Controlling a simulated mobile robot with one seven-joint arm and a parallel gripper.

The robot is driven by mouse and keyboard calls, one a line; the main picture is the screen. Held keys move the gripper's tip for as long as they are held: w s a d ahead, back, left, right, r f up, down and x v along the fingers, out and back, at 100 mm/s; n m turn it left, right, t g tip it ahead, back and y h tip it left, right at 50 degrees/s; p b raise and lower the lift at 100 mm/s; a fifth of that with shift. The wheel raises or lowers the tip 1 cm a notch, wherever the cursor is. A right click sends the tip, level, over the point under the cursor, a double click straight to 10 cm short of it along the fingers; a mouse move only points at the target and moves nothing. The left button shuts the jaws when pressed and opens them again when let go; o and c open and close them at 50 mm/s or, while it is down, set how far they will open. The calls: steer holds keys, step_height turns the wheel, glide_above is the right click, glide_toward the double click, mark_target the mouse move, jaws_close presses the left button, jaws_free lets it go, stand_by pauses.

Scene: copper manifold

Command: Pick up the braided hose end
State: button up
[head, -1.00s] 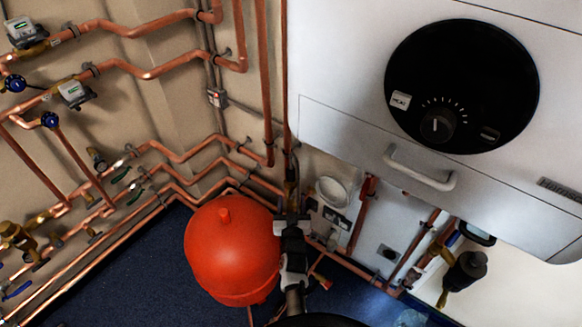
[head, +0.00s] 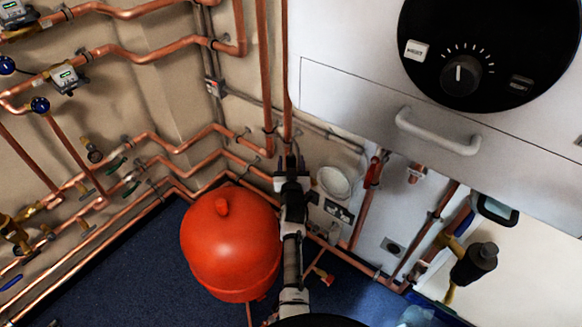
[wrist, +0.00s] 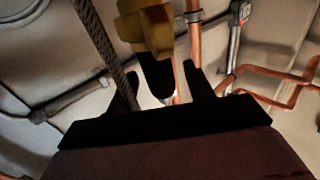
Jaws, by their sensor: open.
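My gripper (head: 291,166) is raised in front of the wall, right of the red tank, below the vertical copper pipes. In the wrist view, its two dark fingers (wrist: 162,82) stand apart, with nothing clamped between them. A grey braided hose (wrist: 102,45) runs down from the top left to the left finger, and its lower end is close beside or behind that finger; I cannot tell whether they touch. A brass fitting (wrist: 146,27) with a black lower part (wrist: 156,74) hangs just ahead, the black part showing between the fingers. I cannot make out the hose in the head view.
The red tank (head: 230,245) stands left of my arm. The white boiler (head: 370,120) overhangs at the right. Copper pipes (head: 265,75) rise behind my gripper, and a white round cup-like part (head: 334,182) is close at its right. Blue floor (head: 130,270) is clear at the left.

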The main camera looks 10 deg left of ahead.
steer(key=shift+w+a, duration=0.2)
steer(key=shift+w, duration=0.4)
steer(key=shift+c, duration=0.4)
steer(key=c, duration=1)
steer(key=shift+r, duration=0.2)
steer(key=shift+c, duration=0.2)
step_height(320, 180, up, 20)
steer(key=shift+r+p, duration=1.45)
steer(key=shift+r, duration=0.75)
